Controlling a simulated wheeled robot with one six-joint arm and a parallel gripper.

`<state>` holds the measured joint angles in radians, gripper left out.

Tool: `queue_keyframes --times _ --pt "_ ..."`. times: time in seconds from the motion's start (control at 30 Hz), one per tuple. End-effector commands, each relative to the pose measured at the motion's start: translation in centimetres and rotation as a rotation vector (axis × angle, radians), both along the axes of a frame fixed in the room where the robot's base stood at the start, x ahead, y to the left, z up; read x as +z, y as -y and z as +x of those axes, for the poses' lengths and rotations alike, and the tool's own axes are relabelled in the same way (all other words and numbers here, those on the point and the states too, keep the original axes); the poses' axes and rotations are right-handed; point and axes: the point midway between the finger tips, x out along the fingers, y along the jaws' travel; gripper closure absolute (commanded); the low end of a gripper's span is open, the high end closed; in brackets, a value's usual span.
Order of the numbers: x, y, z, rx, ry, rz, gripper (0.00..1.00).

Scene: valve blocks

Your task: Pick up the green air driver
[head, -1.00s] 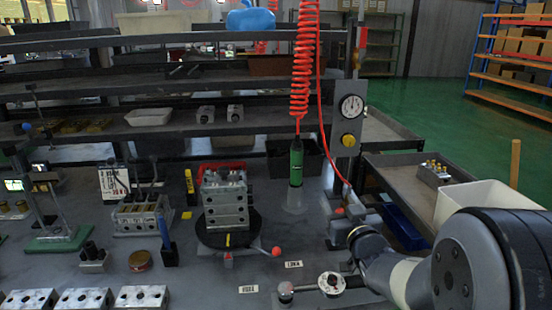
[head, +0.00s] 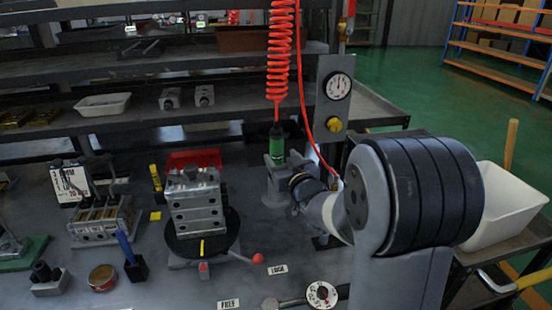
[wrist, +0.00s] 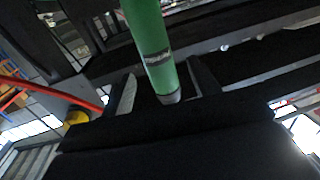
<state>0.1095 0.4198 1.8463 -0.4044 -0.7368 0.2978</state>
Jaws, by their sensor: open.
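The green air driver (head: 277,142) hangs upright under a coiled red hose (head: 281,60), at the upper middle of the head view. My gripper (head: 277,162) is at its lower part, and the gripper and wrist hide much of that part. In the wrist view the green driver (wrist: 153,45) stands between the two dark fingers of my gripper (wrist: 163,88). The fingers are open, with a visible gap on the left side of the driver. Whether either finger touches it I cannot tell.
A valve block (head: 195,203) sits on a round black turntable with a red-knobbed handle. A gauge panel (head: 335,95) and a thin red hose stand close right of the driver. Dark shelves (head: 130,120) run behind. A white bin (head: 500,205) is at the right.

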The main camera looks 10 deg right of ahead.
Motion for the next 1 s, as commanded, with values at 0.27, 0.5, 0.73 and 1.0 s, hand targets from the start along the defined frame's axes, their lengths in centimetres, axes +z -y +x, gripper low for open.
queue_keyframes --times 0.27,0.5,0.73,1.0 --pt "-0.1 -0.5 3.7 0.001 -0.001 0.001 0.42" --pt "-0.1 -0.7 5.0 0.000 0.000 0.000 0.42" --pt "-0.1 -0.7 4.9 0.000 0.000 0.000 0.48" --pt "-0.1 -0.7 4.9 -0.001 0.000 0.000 0.70"
